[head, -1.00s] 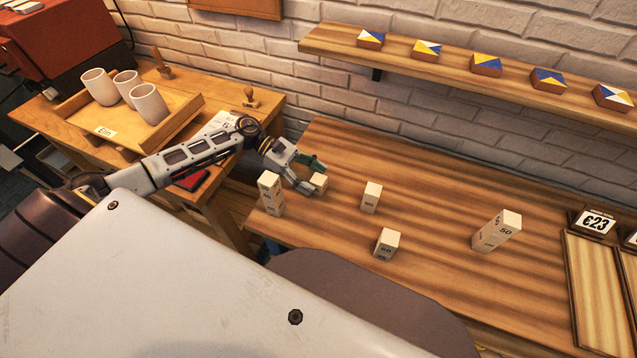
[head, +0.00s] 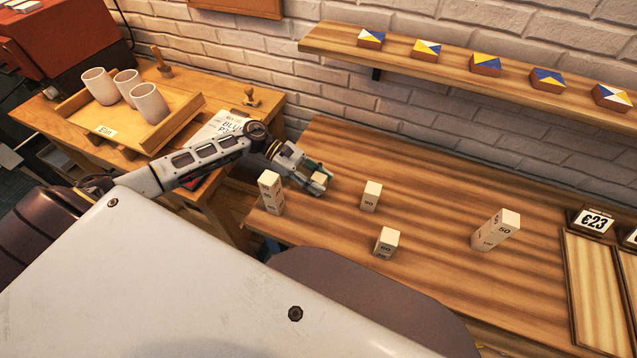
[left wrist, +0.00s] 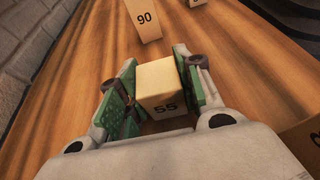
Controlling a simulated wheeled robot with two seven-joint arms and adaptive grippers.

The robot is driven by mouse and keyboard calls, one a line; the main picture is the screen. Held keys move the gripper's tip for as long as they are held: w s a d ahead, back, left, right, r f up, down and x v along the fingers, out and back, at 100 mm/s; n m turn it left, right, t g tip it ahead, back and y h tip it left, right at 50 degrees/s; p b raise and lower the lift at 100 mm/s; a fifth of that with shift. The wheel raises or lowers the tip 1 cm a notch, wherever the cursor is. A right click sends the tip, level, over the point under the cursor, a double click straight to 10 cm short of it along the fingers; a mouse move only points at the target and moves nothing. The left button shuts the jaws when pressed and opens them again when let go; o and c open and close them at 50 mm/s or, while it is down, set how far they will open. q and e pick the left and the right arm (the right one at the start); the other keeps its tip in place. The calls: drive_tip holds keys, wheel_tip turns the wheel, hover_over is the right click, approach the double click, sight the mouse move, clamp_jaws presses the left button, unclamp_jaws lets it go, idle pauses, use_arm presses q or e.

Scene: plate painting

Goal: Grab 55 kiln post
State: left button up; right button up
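The 55 kiln post (left wrist: 165,88) is a short pale block marked "55", upright on the wooden table. In the left wrist view it sits between the green pads of my left gripper (left wrist: 158,75), which lie against both its sides. In the head view the 55 post (head: 319,178) is partly hidden by the fingers of my left gripper (head: 322,183), near the table's left end. The post seems to be still at table level. My right gripper is in neither view.
A taller post (head: 270,193) stands close to the left of my gripper. The 90 post (head: 371,196), a 60 post (head: 387,243) and a tall 50 post (head: 497,230) stand to the right. A wall shelf (head: 455,68) runs behind. The table's middle is mostly clear.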

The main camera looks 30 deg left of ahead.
sight(316, 177)
use_arm(q)
drive_tip(key=c, duration=0.4)
drive_tip(key=shift+r, duration=0.1)
drive_tip(key=shift+c, duration=0.2)
wheel_tip(316, 177, up, 6)
drive_tip(key=shift+r, duration=0.25)
drive_tip(key=shift+a+r, duration=0.15)
drive_tip(key=shift+a, duration=0.2)
drive_tip(key=a+b, duration=0.3)
drive_tip(key=a, duration=1.4)
drive_tip(key=shift+a, duration=0.2)
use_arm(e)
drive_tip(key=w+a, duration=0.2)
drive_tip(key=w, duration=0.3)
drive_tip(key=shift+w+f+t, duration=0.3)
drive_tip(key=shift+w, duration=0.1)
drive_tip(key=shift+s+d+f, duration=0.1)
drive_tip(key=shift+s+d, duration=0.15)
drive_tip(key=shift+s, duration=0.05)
